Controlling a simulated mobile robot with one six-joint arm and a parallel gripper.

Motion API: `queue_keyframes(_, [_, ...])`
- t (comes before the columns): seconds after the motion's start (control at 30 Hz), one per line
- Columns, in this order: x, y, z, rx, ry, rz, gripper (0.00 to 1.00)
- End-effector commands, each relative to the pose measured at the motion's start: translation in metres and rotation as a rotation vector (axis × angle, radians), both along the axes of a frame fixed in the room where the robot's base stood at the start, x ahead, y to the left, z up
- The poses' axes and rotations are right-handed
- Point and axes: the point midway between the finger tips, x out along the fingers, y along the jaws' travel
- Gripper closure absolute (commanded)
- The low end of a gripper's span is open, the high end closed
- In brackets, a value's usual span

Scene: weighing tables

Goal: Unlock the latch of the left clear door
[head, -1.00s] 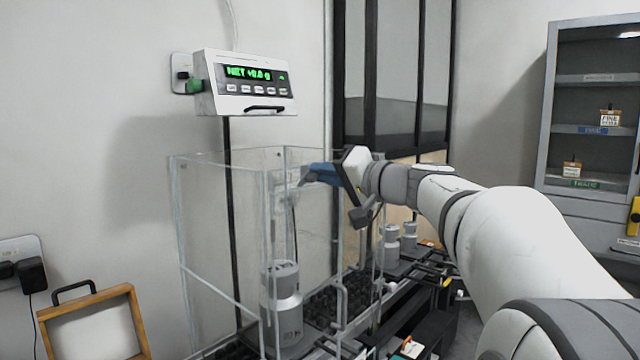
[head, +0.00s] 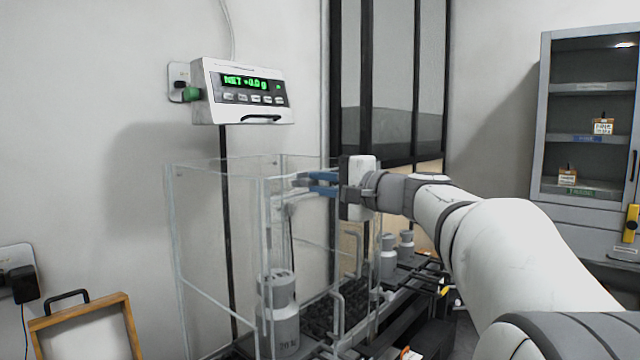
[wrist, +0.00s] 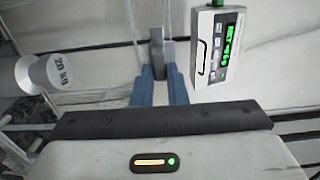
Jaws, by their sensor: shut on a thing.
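A clear-walled case stands in front of me, and its clear door panel (head: 312,245) carries a bent grey handle (head: 337,312). A small grey latch piece (head: 282,189) sits near the panel's upper edge. My gripper (head: 306,183) reaches it from the right with two blue fingers, level and one above the other. In the wrist view, the grey piece (wrist: 157,55) stands between the blue fingertips (wrist: 160,76), and they are shut on it. The fingers partly hide it, and I cannot tell its turned position.
A 20 kg weight (head: 279,318) stands inside the case. A scale display (head: 243,92) hangs above it. Smaller weights (head: 388,258) stand on the bench at right. A wood-framed case (head: 88,330) is at lower left and a cabinet (head: 588,130) at right.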

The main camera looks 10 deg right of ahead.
Motion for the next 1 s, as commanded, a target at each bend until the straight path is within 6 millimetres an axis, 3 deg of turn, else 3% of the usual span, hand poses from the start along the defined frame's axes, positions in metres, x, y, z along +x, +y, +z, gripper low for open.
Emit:
queue_keyframes(0.47, [0.0001, 0.0005, -0.0035, 0.01, 0.013, 0.002, 1.0])
queue_keyframes(0.5, [0.0001, 0.0005, -0.0035, 0.01, 0.013, 0.002, 0.85])
queue_keyframes(0.73, [0.0001, 0.0005, -0.002, 0.01, 0.011, 0.002, 0.66])
queue_keyframes(1.0, [-0.0013, -0.0007, -0.001, 0.01, 0.008, 0.0, 0.65])
